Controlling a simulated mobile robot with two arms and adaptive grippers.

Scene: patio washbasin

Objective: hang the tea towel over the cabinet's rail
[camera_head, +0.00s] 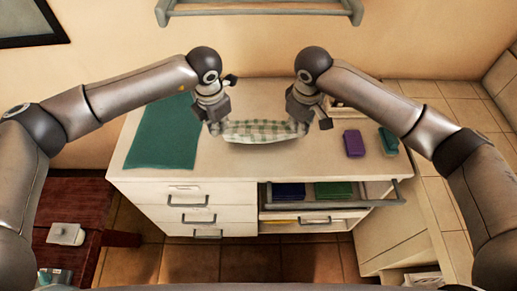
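The tea towel (258,131), green-and-white checked, stretches between my two grippers in the head view, over the middle of the cabinet (240,165) top. My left gripper (214,127) is at its left end and my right gripper (301,127) at its right end; both look shut on it, though the fingertips are small and partly hidden. The towel's upper edge is nearly level and it sags little; I cannot tell whether it touches the top. The cabinet's grey rail (335,205) runs along the right front of the cabinet, bare, nearer to me than the towel.
A dark green cloth (165,135) lies on the left of the top. A purple item (354,143) and a teal item (389,140) lie at the right. Folded cloths (333,190) show behind the rail. A wall rack (260,12) hangs above. A red-brown table (75,215) stands front left.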

